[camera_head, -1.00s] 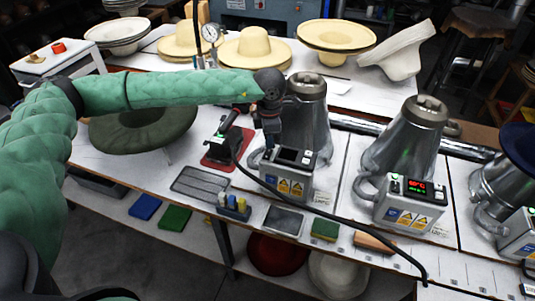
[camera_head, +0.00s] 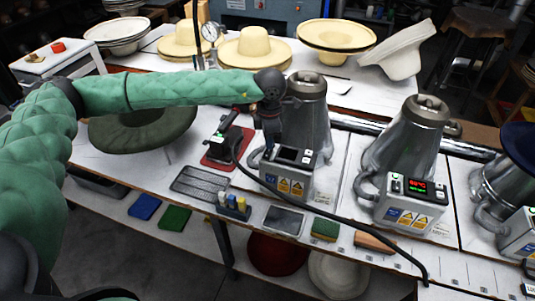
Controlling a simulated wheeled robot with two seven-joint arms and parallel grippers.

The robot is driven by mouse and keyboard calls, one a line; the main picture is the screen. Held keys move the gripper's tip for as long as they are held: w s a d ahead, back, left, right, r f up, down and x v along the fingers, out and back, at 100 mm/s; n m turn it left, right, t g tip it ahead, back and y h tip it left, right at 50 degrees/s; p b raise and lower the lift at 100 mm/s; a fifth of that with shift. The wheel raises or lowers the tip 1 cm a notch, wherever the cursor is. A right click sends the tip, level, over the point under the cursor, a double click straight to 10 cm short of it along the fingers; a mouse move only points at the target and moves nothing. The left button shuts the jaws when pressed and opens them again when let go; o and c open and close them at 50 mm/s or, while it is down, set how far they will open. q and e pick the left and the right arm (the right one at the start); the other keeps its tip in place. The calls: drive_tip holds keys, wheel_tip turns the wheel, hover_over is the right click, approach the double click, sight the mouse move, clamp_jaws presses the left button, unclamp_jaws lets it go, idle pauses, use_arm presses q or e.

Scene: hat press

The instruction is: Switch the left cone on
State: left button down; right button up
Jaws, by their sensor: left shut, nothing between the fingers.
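The left cone (camera_head: 308,112) is a grey metal steam cone on the white bench. Its control box (camera_head: 287,172) stands at its front, with a dark display and yellow and blue labels. My left gripper (camera_head: 269,143) points down at the left top edge of this box, with its fingers together and nothing seen between them. Whether the tip touches the box I cannot tell. The middle cone (camera_head: 402,140) has a box (camera_head: 411,203) with a lit red and green display. My right gripper is not in view.
A black iron (camera_head: 228,138) rests on a red pad left of the box, and its dark hose crosses the bench front. A green hat (camera_head: 142,130) lies under my left arm. A wire rack (camera_head: 200,183) and brushes (camera_head: 234,205) lie in front. Another cone stands at the right edge.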

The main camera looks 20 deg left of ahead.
use_arm(q)
drive_tip(key=shift+f+b, duration=0.65)
drive_tip(key=shift+f, duration=0.05)
idle(0.5)
drive_tip(key=shift+r, duration=3.5)
drive_tip(key=shift+d, duration=0.1)
